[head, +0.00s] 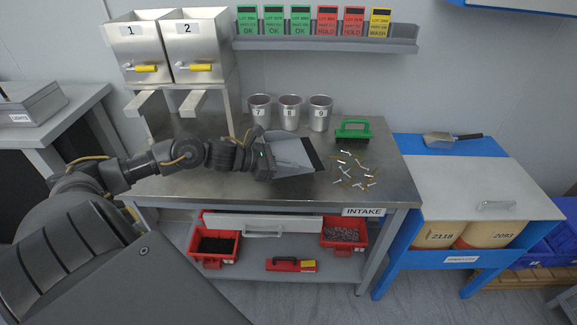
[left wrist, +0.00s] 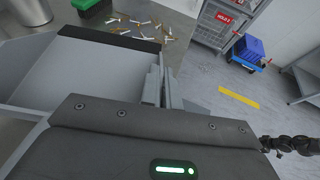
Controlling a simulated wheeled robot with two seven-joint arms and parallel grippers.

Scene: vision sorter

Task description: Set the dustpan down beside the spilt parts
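The grey dustpan (head: 290,152) with a black front lip is at my left gripper (head: 264,160), over the steel table, with its lip facing the spilt parts (head: 355,172). I cannot tell whether its base touches the table. In the left wrist view the gripper's fingers (left wrist: 163,90) are close together at the dustpan (left wrist: 85,75). The part they grip is mostly hidden. The spilt parts, small brass and silver pieces, lie just right of the lip and also show in the left wrist view (left wrist: 140,24). A dark arm, apparently my right one, shows there; its gripper is unclear.
Metal cups 7, 8 and 9 (head: 289,113) stand at the back of the table (head: 385,190). Hoppers 1 and 2 (head: 170,45) are at the left. The table's front strip is clear.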

